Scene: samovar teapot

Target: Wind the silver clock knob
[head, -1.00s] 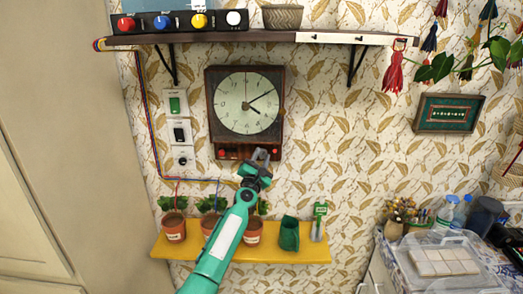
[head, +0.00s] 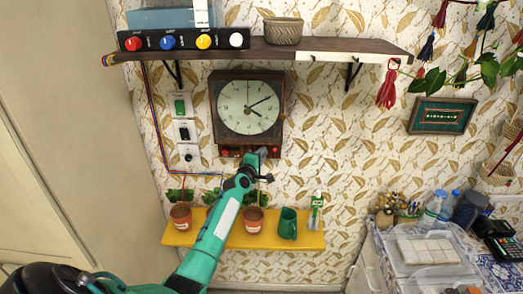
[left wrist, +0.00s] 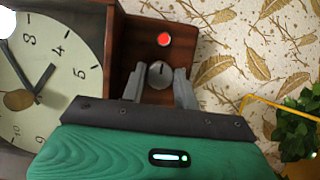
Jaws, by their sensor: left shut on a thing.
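The wall clock (head: 222,82) has a dark wood case, a pale round dial and a lower panel. In the left wrist view, the silver knob (left wrist: 160,74) is on that wood panel, below a red light (left wrist: 164,39). My left gripper (left wrist: 160,88) has one finger on each side of the knob and is shut on it. In the head view my left gripper (head: 262,153) is at the lower right of the clock and hides the knob. My right gripper is not in view.
A dark shelf (head: 345,50) with coloured knobs and a woven basket (head: 283,31) is above the clock. Below, a yellow shelf (head: 290,241) holds potted plants and a green cup (head: 288,223). Wall switches (head: 184,131) are left of the clock.

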